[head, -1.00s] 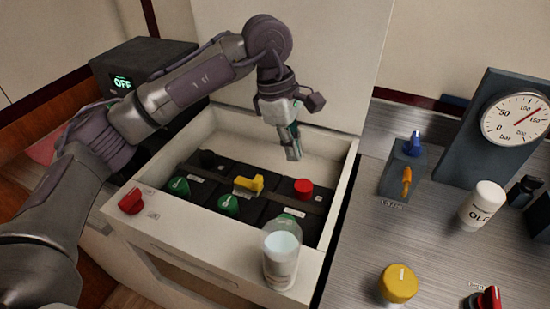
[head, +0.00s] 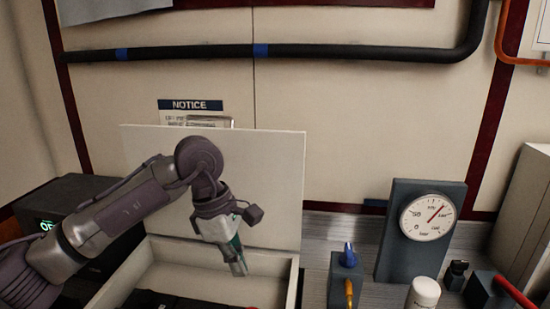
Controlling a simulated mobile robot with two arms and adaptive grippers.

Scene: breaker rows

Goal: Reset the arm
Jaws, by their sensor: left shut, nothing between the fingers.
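My left arm comes in from the left in the head view. Its gripper (head: 238,262) points down over the open white box (head: 215,282) and is shut with nothing in it. It hangs apart from the box's back wall and right wall. Only the back of the box shows; dark blocks (head: 160,301) lie inside at the bottom edge of the picture. The raised white lid (head: 270,180) stands upright behind the arm. My right gripper is not in view.
A pressure gauge (head: 427,217) on a dark panel stands at right. Before it are a block with blue and orange levers (head: 346,268) and a white bottle (head: 425,292). A black box with a green display (head: 47,226) is at left. A dark pipe (head: 180,54) crosses the wall.

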